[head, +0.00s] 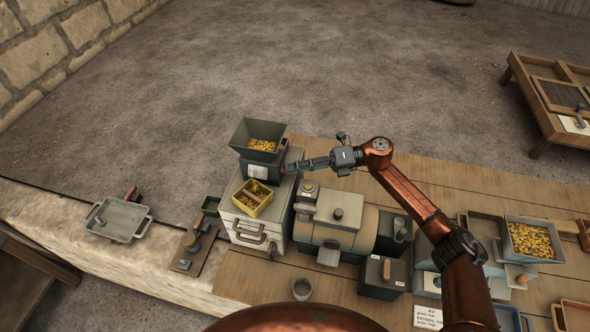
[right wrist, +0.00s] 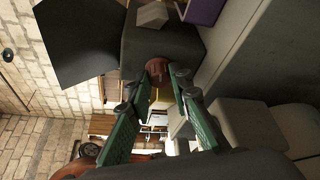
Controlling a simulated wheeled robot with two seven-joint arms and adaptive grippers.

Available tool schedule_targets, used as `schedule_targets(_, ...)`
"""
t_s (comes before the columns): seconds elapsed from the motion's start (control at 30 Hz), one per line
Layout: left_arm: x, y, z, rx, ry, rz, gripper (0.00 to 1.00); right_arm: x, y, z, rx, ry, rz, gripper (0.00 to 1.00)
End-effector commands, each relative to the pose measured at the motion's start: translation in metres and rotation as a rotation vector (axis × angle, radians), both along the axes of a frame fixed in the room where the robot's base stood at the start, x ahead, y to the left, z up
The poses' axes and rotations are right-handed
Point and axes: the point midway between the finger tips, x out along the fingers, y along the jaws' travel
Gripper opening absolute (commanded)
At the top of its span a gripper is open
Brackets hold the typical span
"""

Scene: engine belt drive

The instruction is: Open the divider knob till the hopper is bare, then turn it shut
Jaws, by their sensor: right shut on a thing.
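The dark hopper (head: 258,136) stands open on a dark divider body (head: 258,169) and holds yellow grains (head: 263,145). A yellow divided box (head: 251,198) below it also holds grains. My right gripper (head: 287,168) reaches in from the right at the side of the divider. In the right wrist view its two green fingers (right wrist: 156,84) are shut on the round reddish-brown divider knob (right wrist: 157,68). The hopper's dark flared wall (right wrist: 75,42) shows there at upper left. In the head view the gripper largely hides the knob. My left gripper is out of view.
A pale cabinet (head: 245,228) carries the divider. Grey machines (head: 338,207) stand close at its right. A grey tray of grains (head: 530,240) is at far right, and an empty metal tray (head: 118,222) lies on the stone ledge at left.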

Motion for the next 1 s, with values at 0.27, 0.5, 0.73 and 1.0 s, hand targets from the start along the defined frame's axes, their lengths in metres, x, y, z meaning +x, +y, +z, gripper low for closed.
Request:
schedule_targets(0.27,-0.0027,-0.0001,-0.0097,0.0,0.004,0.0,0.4,0.0008,-0.0002,-0.0032,0.04,0.152,-0.001,0.0)
schedule_targets(0.5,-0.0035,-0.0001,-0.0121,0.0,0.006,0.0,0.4,0.001,-0.0005,-0.0027,0.056,0.212,-0.002,0.0)
schedule_targets(0.73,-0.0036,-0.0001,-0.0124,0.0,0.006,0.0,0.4,0.001,-0.0006,-0.0024,0.06,0.225,-0.002,0.0)
schedule_targets(1.0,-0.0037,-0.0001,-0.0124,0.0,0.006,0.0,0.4,0.001,-0.0005,-0.0024,0.06,0.224,-0.002,0.2)
